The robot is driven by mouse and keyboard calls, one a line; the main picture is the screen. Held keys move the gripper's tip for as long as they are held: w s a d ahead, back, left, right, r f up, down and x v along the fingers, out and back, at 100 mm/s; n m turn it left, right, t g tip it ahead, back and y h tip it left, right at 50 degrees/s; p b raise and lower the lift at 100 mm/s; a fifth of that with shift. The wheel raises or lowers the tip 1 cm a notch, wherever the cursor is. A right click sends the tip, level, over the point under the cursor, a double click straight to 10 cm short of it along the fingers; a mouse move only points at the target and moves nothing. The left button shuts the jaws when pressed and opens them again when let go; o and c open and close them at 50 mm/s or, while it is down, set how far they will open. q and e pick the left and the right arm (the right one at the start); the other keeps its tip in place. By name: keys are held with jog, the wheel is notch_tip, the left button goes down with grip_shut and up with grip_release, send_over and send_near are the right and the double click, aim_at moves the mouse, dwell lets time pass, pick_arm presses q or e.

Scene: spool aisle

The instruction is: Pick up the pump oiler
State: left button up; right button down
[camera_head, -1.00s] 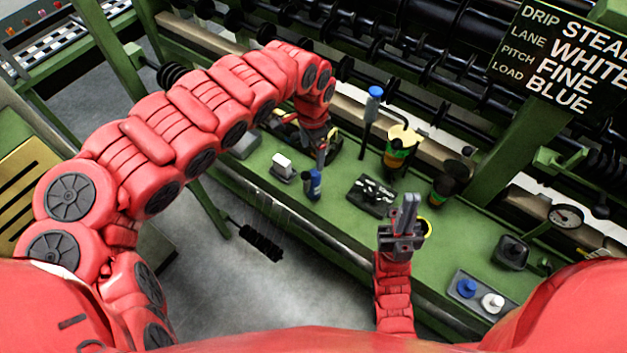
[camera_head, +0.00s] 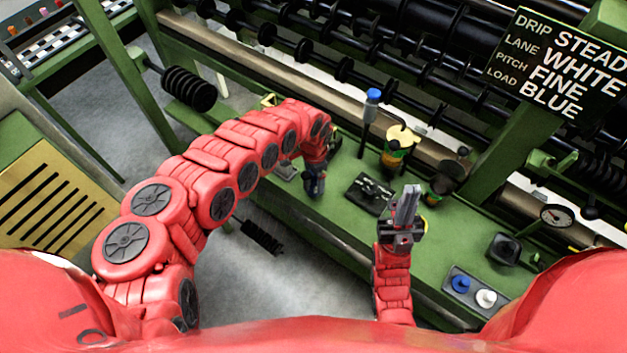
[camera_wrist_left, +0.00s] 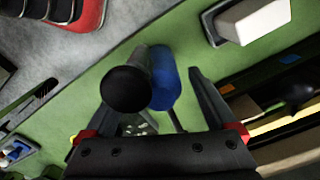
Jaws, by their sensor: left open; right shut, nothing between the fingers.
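A small upright blue and black item stands on the green bench; I take it as the pump oiler, but its shape is partly hidden. In the left wrist view its round black end (camera_wrist_left: 127,91) and blue body (camera_wrist_left: 165,82) lie between the spread fingers of my left gripper (camera_wrist_left: 149,80), which is open. In the head view my left gripper (camera_head: 315,182) is over that spot and mostly covers the item. Whether a finger touches it I cannot tell. My right gripper (camera_head: 407,205) is shut and empty, pointing up above the bench's front edge.
A white block (camera_wrist_left: 252,20) is close to my left gripper. Machine rollers run behind.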

pick_arm(q)
jog(key=shift+a+f, duration=0.1)
jog(key=shift+f, duration=0.3)
grip_shut()
